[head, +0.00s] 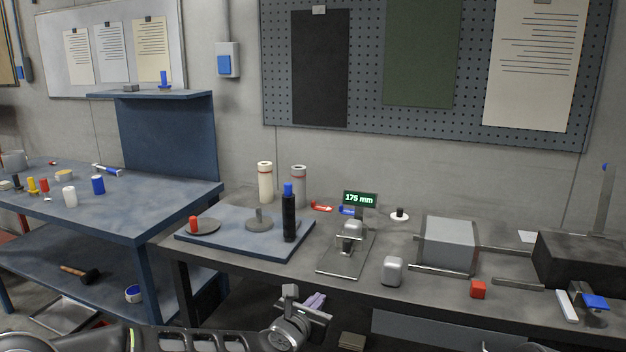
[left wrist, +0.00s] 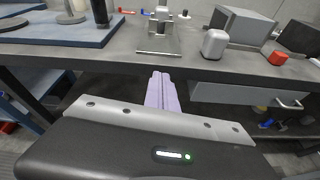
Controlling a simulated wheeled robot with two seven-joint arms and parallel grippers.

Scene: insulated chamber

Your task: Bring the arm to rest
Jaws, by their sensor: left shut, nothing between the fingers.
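My left arm comes in along the bottom of the head view. My left gripper (head: 316,303) is in front of the dark workbench's (head: 385,286) front edge, below the bench top. Its pale purple fingers are shut with nothing between them. In the left wrist view the shut fingers (left wrist: 160,92) point toward the bench edge, apart from any object. My right gripper is in neither view.
On the bench stand a blue board (head: 218,247) with a black blue-topped cylinder (head: 288,218), a gauge showing 175 mm (head: 360,199), a grey rounded block (head: 392,271), a grey box (head: 447,244) and a red block (head: 477,289). A blue table (head: 150,205) stands left.

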